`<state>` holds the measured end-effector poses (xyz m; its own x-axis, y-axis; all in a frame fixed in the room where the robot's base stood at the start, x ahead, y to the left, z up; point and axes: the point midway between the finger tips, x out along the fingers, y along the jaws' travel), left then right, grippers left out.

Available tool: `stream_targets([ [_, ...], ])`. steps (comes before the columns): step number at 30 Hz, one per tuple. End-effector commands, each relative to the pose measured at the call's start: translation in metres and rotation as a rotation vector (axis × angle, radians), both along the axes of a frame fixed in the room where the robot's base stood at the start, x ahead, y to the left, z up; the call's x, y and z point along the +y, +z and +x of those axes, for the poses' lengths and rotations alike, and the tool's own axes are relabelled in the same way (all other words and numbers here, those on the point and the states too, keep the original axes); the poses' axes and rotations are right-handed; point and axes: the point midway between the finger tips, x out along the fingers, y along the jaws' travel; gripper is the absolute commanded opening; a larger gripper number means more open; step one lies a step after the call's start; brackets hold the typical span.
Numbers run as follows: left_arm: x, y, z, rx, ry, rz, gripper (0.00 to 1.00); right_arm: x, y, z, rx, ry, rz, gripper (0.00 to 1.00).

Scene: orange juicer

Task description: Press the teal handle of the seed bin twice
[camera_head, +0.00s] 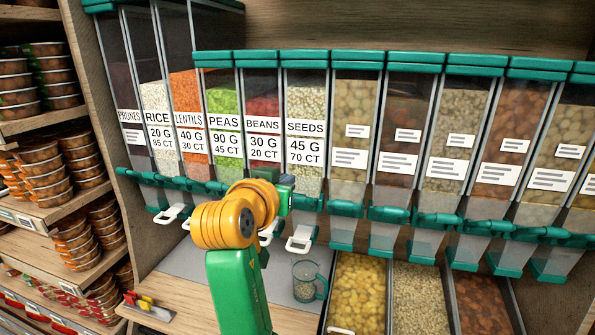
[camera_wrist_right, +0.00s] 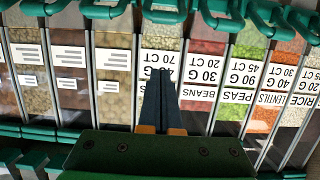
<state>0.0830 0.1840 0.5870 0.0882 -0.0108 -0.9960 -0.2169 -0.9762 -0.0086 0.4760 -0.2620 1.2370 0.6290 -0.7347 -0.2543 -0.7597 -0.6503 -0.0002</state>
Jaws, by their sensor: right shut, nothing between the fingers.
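The seed bin (camera_head: 306,105) is a clear dispenser labelled SEEDS, 45 G, 70 CT, with pale seeds inside. Its teal handle (camera_head: 309,203) is at the bottom front, just right of my right gripper (camera_head: 286,190). My right gripper is mostly hidden behind its own yellow wrist in the head view. In the right wrist view, which is upside down, the dark fingers (camera_wrist_right: 158,85) are together and empty, overlapping the seed bin's label (camera_wrist_right: 162,65). The teal handle (camera_wrist_right: 163,16) shows beyond the fingertips. My left gripper is not in view.
More bins with teal handles stand close on both sides, including the beans bin (camera_head: 263,105). A clear cup with a teal handle (camera_head: 306,283) stands on the grey counter below. A white spout tray (camera_head: 300,240) hangs under the seed bin. Open trays of dry goods (camera_head: 357,290) are at right.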

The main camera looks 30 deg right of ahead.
Motion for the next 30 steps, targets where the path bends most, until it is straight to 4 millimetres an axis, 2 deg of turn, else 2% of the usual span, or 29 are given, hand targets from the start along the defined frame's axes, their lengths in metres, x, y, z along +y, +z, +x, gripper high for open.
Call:
stream_targets([
  [8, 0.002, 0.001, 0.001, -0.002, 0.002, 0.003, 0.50, -0.004, -0.001, 0.003, 0.000, -0.003, -0.003, 0.00],
  [11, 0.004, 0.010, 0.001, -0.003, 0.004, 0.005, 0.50, -0.015, -0.002, 0.011, 0.002, -0.004, -0.004, 0.00],
  [22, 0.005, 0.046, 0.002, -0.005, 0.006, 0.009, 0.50, -0.075, -0.021, 0.062, 0.003, -0.005, -0.005, 0.00],
  [27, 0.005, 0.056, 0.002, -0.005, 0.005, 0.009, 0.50, -0.063, -0.046, 0.054, 0.001, 0.001, -0.002, 0.00],
  [30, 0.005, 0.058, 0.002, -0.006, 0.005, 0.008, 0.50, -0.059, -0.054, 0.050, -0.001, -0.001, -0.003, 0.00],
])
